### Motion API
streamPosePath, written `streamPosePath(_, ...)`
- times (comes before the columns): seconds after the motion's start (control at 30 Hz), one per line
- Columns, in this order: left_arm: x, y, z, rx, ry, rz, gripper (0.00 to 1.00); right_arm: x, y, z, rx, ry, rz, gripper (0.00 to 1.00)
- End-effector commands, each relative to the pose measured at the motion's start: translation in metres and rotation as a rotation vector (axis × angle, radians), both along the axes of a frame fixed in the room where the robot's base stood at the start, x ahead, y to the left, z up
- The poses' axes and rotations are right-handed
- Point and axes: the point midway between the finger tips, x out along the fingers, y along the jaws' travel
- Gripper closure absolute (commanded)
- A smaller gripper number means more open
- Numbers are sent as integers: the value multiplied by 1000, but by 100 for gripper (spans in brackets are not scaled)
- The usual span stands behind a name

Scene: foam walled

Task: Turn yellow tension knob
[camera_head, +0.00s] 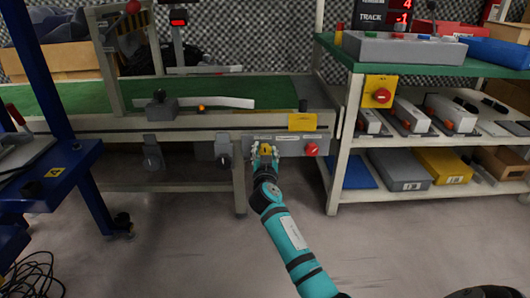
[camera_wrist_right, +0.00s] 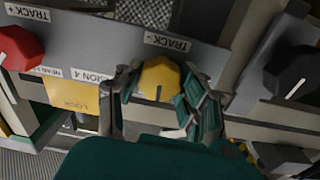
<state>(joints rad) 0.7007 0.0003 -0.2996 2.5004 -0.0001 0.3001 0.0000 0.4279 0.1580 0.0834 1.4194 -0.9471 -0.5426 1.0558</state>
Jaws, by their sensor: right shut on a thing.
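The yellow tension knob (camera_wrist_right: 160,78) is on a grey panel (camera_wrist_right: 110,45) on the side of the conveyor bench. In the right wrist view it sits between the fingers of my right gripper (camera_wrist_right: 162,98), which are shut on it from both sides. A dark line marks the knob's face. In the head view my right gripper (camera_head: 265,153) is at the panel, and a little yellow of the knob (camera_head: 265,150) shows between its fingers. My left gripper is not in view.
A red knob (camera_head: 311,149) is to the right on the same panel, and a yellow label (camera_head: 301,122) is above. Dark grey knobs (camera_head: 223,148) are to the left. A shelf rack (camera_head: 341,150) stands close on the right. The floor in front (camera_head: 170,240) is clear.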

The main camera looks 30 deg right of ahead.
Motion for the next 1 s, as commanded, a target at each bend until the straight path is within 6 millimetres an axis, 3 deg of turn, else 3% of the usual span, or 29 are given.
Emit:
streamPosePath(0.6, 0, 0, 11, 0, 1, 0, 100, 0, 0, 1, -414, 254, 0, 93)
streamPosePath(1.0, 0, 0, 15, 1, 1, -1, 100, 1, 0, 1, -572, 348, 0, 93)
